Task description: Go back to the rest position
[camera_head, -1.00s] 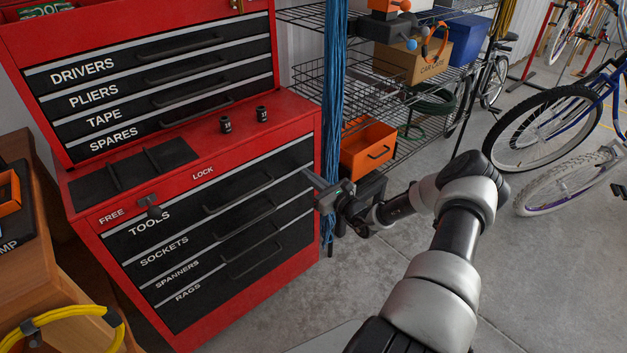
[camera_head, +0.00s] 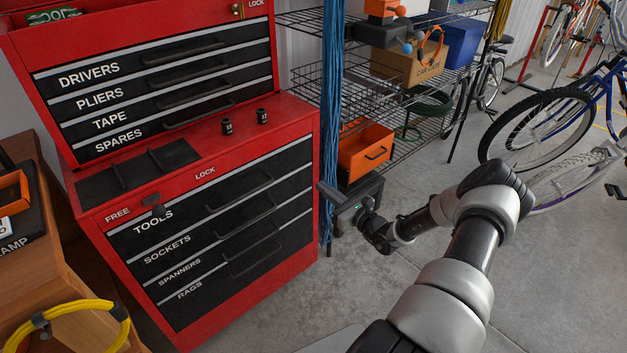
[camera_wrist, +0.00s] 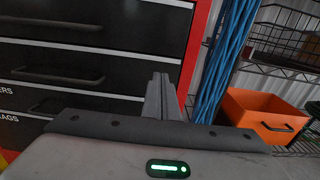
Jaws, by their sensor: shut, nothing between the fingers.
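My gripper (camera_head: 330,193) is to the right of the red tool chest's lower cabinet (camera_head: 222,312) in the head view, in front of the blue hanging cords. Its fingers are together with nothing between them. In the wrist view, the shut fingers (camera_wrist: 162,98) point forward, with the black drawer fronts (camera_wrist: 75,50) on the left. The drawers labelled TOOLS, SOCKETS, SPANNERS and RAGS all look shut. The arm reaches in from the lower right.
Blue cords (camera_head: 333,100) hang beside the wire shelf (camera_head: 395,95). An orange bin (camera_head: 365,152) sits low on the shelf. Two black sockets (camera_head: 262,116) stand on the chest top. Bicycles (camera_head: 540,130) are at the right. Concrete floor is clear in the middle.

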